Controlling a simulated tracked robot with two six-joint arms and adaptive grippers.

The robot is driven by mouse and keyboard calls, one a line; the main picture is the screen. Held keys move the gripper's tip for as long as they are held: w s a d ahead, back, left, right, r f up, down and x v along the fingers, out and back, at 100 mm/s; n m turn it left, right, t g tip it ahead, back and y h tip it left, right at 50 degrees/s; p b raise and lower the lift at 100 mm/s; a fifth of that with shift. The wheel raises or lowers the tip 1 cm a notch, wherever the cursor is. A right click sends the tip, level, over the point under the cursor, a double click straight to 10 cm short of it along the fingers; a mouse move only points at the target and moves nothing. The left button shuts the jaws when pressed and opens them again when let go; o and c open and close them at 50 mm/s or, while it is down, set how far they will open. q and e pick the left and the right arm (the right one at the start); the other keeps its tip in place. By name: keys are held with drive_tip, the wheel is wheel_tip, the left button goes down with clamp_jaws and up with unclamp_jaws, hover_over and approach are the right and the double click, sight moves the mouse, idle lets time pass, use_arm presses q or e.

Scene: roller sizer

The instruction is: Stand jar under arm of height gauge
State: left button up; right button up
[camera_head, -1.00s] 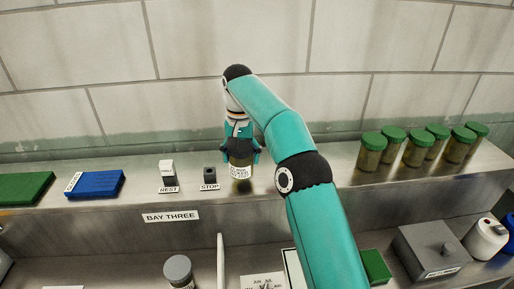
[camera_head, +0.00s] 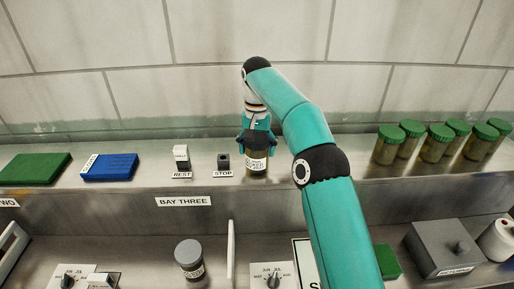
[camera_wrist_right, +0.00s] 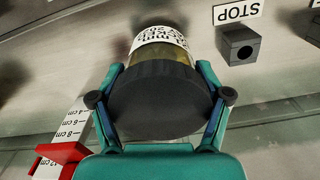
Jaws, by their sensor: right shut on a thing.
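My right gripper (camera_head: 257,146) is shut on a jar (camera_head: 257,164) with a white label, amber contents and a dark lid. It holds the jar upright over the upper steel shelf, right of the STOP block. I cannot tell whether the jar's base touches the shelf. In the right wrist view the dark lid (camera_wrist_right: 160,100) fills the space between the fingers. A white scale with centimetre marks (camera_wrist_right: 73,125) and a red piece (camera_wrist_right: 55,158), apparently the height gauge, shows at the lower left there. In the head view a thin white upright (camera_head: 231,243) stands below. My left gripper is out of view.
The STOP block (camera_head: 223,161) and REST block (camera_head: 181,155) stand left of the jar. Blue (camera_head: 109,167) and green (camera_head: 35,168) slabs lie farther left. Several green-lidded jars (camera_head: 437,142) stand right. A grey-lidded jar (camera_head: 188,258) and a grey box (camera_head: 443,248) are below.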

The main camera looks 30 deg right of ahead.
drive_tip(key=shift+f, duration=0.1)
drive_tip(key=o, duration=1.7)
drive_tip(key=shift+o, duration=0.2)
drive_tip(key=shift+f, duration=0.1)
